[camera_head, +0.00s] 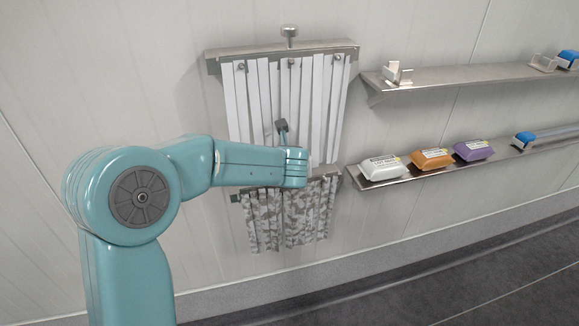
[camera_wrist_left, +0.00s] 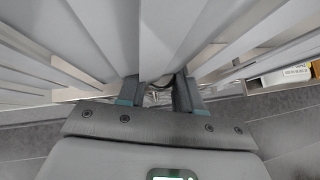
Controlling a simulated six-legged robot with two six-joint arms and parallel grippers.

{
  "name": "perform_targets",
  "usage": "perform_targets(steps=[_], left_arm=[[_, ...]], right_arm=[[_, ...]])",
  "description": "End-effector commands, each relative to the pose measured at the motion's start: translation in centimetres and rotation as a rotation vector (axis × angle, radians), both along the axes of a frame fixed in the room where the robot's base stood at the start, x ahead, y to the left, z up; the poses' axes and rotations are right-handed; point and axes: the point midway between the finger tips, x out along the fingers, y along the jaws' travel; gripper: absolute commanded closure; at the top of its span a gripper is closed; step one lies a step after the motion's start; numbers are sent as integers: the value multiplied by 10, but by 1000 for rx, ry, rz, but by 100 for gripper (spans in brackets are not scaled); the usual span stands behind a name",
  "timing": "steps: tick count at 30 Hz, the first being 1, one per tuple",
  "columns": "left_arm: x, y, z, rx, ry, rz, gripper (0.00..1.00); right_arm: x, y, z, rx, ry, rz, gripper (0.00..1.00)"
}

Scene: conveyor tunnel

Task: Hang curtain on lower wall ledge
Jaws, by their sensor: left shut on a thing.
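A grey-and-white patterned strip curtain (camera_head: 290,222) hangs in front of the wall below my left forearm in the head view. A bar runs along its top edge, and its middle is hidden by the arm. My left gripper (camera_wrist_left: 157,95) is shut, with a small patterned bit between its fingers in the left wrist view. A plain white strip curtain (camera_head: 240,105) hangs from the upper wall ledge (camera_head: 282,50). Whether the patterned curtain's bar touches a lower ledge cannot be told.
To the right, a lower shelf (camera_head: 360,183) holds a white pack (camera_head: 382,167), an orange pack (camera_head: 432,158) and a purple pack (camera_head: 473,150). An upper shelf (camera_head: 470,77) carries white brackets (camera_head: 397,73). The dark floor (camera_head: 470,270) is clear.

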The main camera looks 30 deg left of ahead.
Motion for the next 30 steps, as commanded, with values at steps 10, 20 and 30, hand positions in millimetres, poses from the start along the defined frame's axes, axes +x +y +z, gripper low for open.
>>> perform_targets(steps=[10, 20, 30], left_arm=[[0, 0, -6, 1, -2, 0, 100], [0, 0, -13, 1, -2, 0, 100], [0, 0, -19, 1, -2, 0, 100]], right_arm=[[0, 0, -7, 0, 0, 0, 73], [0, 0, -13, 0, 0, 0, 73], [0, 0, -19, 0, 0, 0, 73]])
